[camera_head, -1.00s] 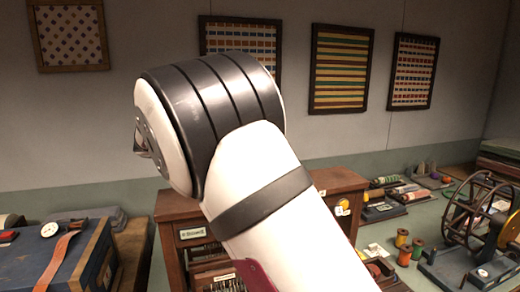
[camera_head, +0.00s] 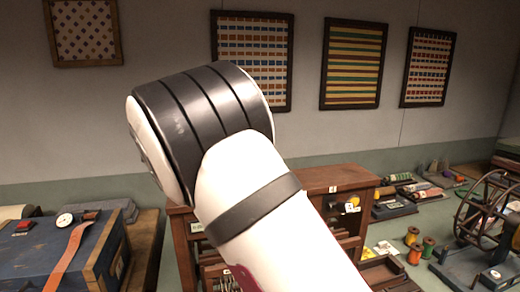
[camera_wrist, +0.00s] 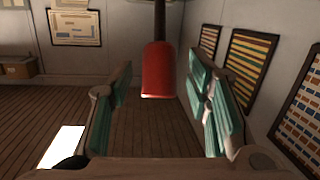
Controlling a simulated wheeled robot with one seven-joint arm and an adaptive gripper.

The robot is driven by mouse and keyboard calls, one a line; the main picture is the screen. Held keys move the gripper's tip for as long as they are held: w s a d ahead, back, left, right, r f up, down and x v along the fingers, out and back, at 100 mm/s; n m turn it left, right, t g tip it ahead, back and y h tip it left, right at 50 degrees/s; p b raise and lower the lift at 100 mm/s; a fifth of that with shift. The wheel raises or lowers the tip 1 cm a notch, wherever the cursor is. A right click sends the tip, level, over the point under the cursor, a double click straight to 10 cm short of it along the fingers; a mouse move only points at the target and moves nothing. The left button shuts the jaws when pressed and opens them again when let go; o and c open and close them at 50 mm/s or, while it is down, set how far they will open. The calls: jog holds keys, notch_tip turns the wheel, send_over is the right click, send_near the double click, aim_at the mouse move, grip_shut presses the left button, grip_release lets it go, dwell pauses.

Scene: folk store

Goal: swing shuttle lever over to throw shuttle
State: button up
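A red handle (camera_wrist: 158,70) on a dark rod hangs from the top of the wrist view; it looks like the lever's grip, but its other end is out of view. My gripper (camera_wrist: 158,105) is open, with one teal-padded finger on each side of the red handle in the picture. No contact with the handle shows, and I cannot tell its depth between the fingers. In the head view my arm covers part of a brown wooden cabinet-like frame (camera_head: 335,178); my gripper and the red handle are not visible there. I cannot make out a shuttle.
A blue chest (camera_head: 40,262) with a strap stands at the left. At the right are a spoked wheel (camera_head: 485,205) on a base, several thread spools (camera_head: 414,254) and trays. Framed textiles (camera_head: 353,65) hang on the wall. The wrist view shows open wooden floor (camera_wrist: 55,105).

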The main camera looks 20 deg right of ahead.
jog(key=shift+a, duration=0.1)
jog(key=s+a+r, duration=0.1)
jog(key=a, duration=1)
jog(key=shift+s+a+r, duration=0.25)
jog(key=shift+a, duration=0.05)
jog(key=shift+a, duration=0.1)
